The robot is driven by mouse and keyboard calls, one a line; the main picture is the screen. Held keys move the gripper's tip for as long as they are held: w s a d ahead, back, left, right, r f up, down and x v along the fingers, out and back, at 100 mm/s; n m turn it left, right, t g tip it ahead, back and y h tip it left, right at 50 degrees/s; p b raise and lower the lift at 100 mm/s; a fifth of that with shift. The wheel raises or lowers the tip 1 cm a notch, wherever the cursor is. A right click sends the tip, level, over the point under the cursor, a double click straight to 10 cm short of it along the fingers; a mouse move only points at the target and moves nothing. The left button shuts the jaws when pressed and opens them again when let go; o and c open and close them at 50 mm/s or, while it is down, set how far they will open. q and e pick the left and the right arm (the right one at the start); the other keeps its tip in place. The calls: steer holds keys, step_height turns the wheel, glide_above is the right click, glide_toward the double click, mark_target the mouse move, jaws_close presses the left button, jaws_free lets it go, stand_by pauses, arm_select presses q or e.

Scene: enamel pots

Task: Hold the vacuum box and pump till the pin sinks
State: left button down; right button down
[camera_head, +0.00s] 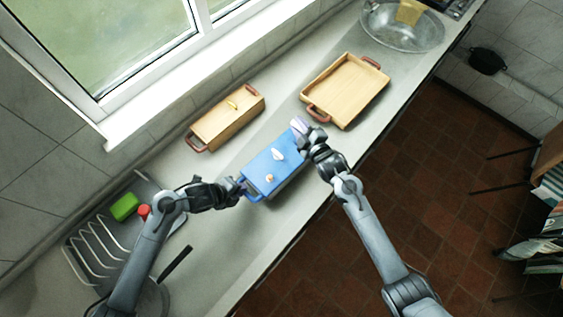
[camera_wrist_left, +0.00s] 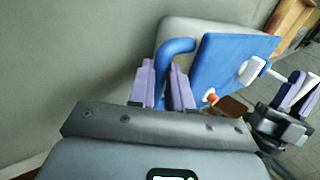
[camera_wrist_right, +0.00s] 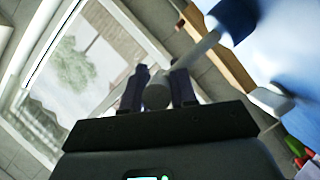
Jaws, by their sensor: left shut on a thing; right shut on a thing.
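The blue vacuum box (camera_head: 262,164) is at the middle of the counter, with a blue lid (camera_wrist_left: 232,62) and a white pump fitting (camera_head: 278,154) on top. A small orange pin (camera_head: 269,178) stands up from the lid; it also shows in the left wrist view (camera_wrist_left: 211,98). My left gripper (camera_head: 238,187) is shut on the box's blue side handle (camera_wrist_left: 178,46). My right gripper (camera_head: 299,129) is shut on the knobbed end of the grey pump rod (camera_wrist_right: 157,92), at the box's far right end. The rod is partly hidden in the head view.
A closed tan pot (camera_head: 222,124) and an open tan tray (camera_head: 347,92) with red handles stand behind the box. A dish rack (camera_head: 88,252) with a green block (camera_head: 124,207) is at left. A glass bowl (camera_head: 403,32) is far right. The counter's front edge is close to the box.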

steer(key=shift+d, duration=0.1)
steer(key=shift+f, duration=2.35)
